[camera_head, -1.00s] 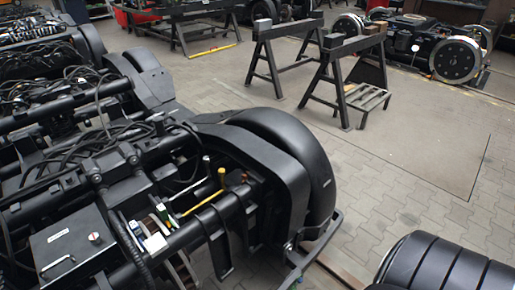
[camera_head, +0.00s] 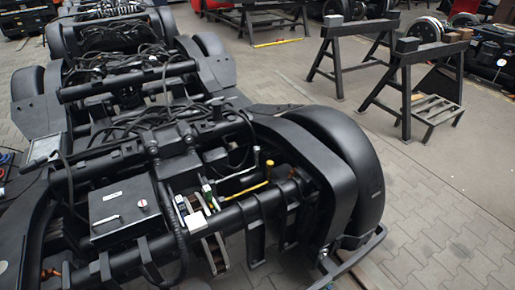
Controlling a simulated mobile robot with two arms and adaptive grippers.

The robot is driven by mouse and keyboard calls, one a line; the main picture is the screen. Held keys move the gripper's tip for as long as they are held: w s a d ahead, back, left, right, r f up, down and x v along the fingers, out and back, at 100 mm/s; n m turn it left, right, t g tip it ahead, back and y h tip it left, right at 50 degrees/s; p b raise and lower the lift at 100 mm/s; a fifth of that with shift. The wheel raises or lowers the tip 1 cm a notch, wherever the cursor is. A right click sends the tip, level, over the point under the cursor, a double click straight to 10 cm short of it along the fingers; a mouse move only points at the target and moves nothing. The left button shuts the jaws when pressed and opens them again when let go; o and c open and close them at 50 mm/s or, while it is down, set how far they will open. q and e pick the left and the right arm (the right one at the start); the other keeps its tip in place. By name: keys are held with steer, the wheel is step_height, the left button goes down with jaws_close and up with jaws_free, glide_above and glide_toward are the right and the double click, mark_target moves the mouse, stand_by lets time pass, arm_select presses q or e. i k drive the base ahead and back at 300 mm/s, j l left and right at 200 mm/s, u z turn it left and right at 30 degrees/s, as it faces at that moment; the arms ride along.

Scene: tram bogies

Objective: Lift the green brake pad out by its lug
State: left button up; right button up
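A small green piece (camera_head: 207,190), which looks like the green brake pad, sits among white and blue pieces on the near side of the black bogie frame (camera_head: 263,200). Its lug is too small to make out. A white block (camera_head: 197,221) lies just in front of it. A yellow-handled bar (camera_head: 243,193) lies to its right. Neither of my grippers shows in the head view.
A dark box with a handle (camera_head: 122,210) sits left of the pieces. Cables cover the bogie's middle. Black trestles (camera_head: 405,85) stand on the paved floor behind. The floor at right (camera_head: 440,190) is clear.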

mark_target(207, 193)
steer(key=i+l, duration=0.1)
steer(key=l, duration=0.25)
steer(key=i+l, duration=0.1)
steer(key=l, duration=0.3)
steer(key=i+l, duration=0.1)
steer(key=l, duration=0.6)
steer(key=i, duration=0.1)
